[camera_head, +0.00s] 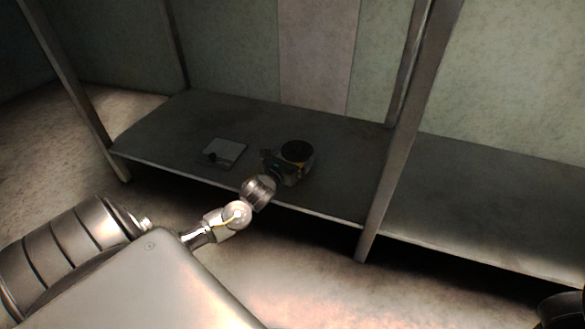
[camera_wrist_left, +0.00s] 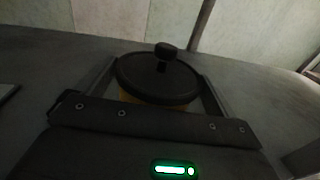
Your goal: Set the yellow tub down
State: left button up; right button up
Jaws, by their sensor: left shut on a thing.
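The yellow tub (camera_head: 308,161) is at the shelf's front half in the head view, mostly dark in the shade. In the left wrist view its dark round lid (camera_wrist_left: 150,82) with a black knob fills the space between the fingers, and a little yellow wall shows below the rim. My left gripper (camera_head: 285,168) is shut on the tub, one finger on each side. The tub looks upright. I cannot tell whether its base touches the shelf; the base is hidden. My right gripper is not in view.
The dark grey shelf (camera_head: 160,142) has bare room behind and right of the tub. A flat grey plate (camera_head: 228,149) with a small dark piece lies to the left. A metal post (camera_head: 402,135) stands to the right. A dark round object (camera_head: 562,308) shows at the lower right corner.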

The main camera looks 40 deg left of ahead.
pick_arm(q)
jog(key=shift+a+f, duration=0.15)
jog(key=shift+f, duration=0.1)
jog(key=f+b, duration=0.3)
jog(key=shift+w+a+f, duration=0.15)
jog(key=shift+a+f, duration=0.1)
jog(key=shift+f, duration=0.05)
jog(key=shift+r, duration=0.1)
